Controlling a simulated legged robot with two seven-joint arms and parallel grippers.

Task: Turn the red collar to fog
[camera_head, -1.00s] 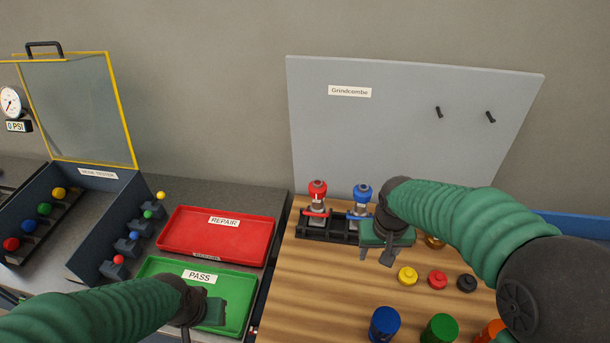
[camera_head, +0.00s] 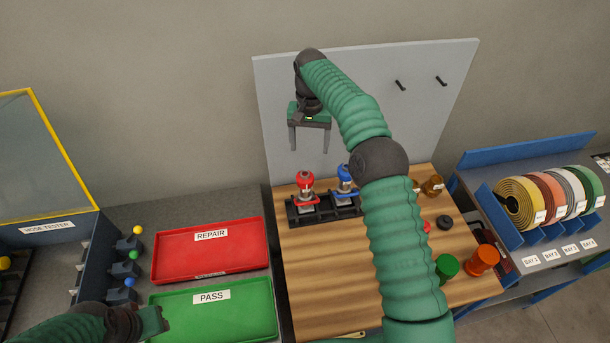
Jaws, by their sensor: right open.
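A red-topped nozzle (camera_head: 305,182) stands upright in a black rack (camera_head: 323,209) on the wooden bench. Red also shows low on its body, but I cannot make out any collar markings. A blue-topped nozzle (camera_head: 345,174) stands to its right in the same rack, partly hidden by my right arm. My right gripper (camera_head: 310,140) is open and empty, fingers pointing down, above the red nozzle and apart from it. My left gripper (camera_head: 156,322) is at the lower left by the green PASS tray (camera_head: 240,318); its jaws cannot be made out.
A red REPAIR tray (camera_head: 230,255) lies behind the PASS tray. A grey pegboard (camera_head: 400,120) stands behind the bench (camera_head: 320,275). Green (camera_head: 446,268) and orange (camera_head: 482,260) containers stand at the bench's right, with coiled hoses (camera_head: 520,203) beyond. The bench's left front is mostly clear.

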